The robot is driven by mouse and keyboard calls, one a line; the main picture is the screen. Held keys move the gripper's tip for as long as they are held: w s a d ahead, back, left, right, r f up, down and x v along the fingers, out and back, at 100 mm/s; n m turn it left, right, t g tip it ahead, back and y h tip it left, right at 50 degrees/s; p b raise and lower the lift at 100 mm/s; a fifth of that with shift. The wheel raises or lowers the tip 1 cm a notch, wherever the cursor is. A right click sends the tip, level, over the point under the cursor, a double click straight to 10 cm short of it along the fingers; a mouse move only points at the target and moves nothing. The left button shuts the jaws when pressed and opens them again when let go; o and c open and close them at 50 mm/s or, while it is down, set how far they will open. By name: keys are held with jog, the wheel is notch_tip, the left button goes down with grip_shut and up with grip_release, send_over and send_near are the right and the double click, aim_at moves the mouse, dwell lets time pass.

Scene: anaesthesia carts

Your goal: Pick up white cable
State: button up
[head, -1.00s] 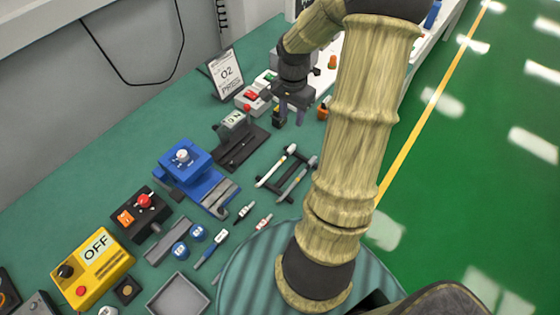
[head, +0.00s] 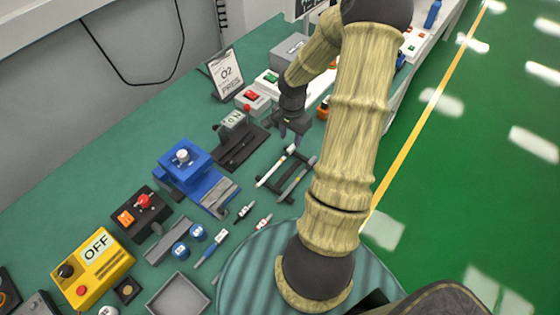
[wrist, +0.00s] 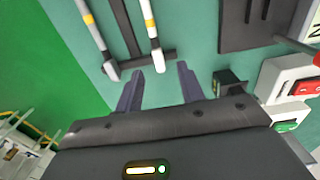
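In the wrist view one cable (wrist: 150,22) ends just beyond the space between my fingertips, and the other (wrist: 93,32) lies further left. My gripper (head: 291,134) is at the rack's far end. In the wrist view my gripper (wrist: 159,80) is open and empty.
A dark switch unit (head: 240,145) stands left of the rack. A blue device (head: 185,165) stands further left. Green floor (head: 480,170) lies right of the bench.

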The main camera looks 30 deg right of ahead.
aim_at(291, 148)
jog(key=f, duration=0.5)
jog(key=shift+s, duration=0.2)
jog(key=shift+w, duration=0.1)
jog(key=shift+c, duration=0.5)
grip_shut()
